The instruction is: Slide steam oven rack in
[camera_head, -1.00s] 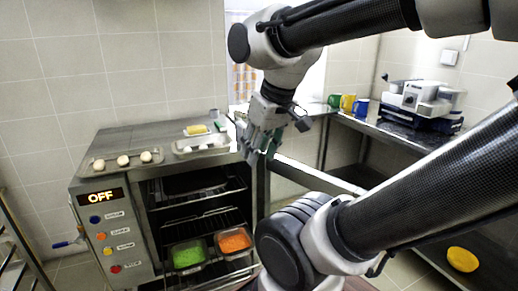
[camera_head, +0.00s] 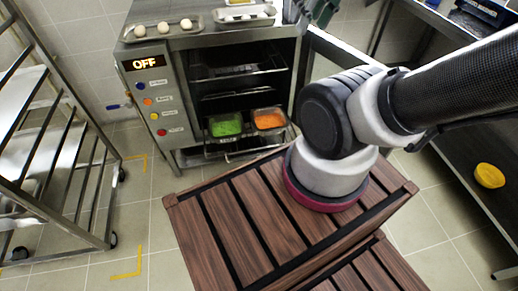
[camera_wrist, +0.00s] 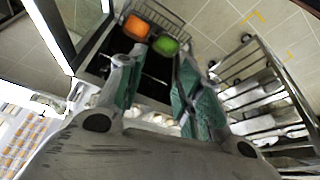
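The steam oven (camera_head: 200,48) stands at the back with its front open and its display reading OFF. The low wire rack (camera_head: 236,150) sticks partly out of the oven opening. It carries a tray of green food (camera_head: 226,125) and a tray of orange food (camera_head: 269,120). In the wrist view the rack (camera_wrist: 168,14) shows at the top, with the orange tray (camera_wrist: 136,27) and green tray (camera_wrist: 166,45). My gripper (camera_wrist: 154,72) is open and empty, above and apart from the rack. Only a bit of it shows at the top of the head view.
The oven door (camera_head: 345,52) stands open on the right. Trays with white, round items (camera_head: 163,30) lie on the oven top. Floor left of my base is clear.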

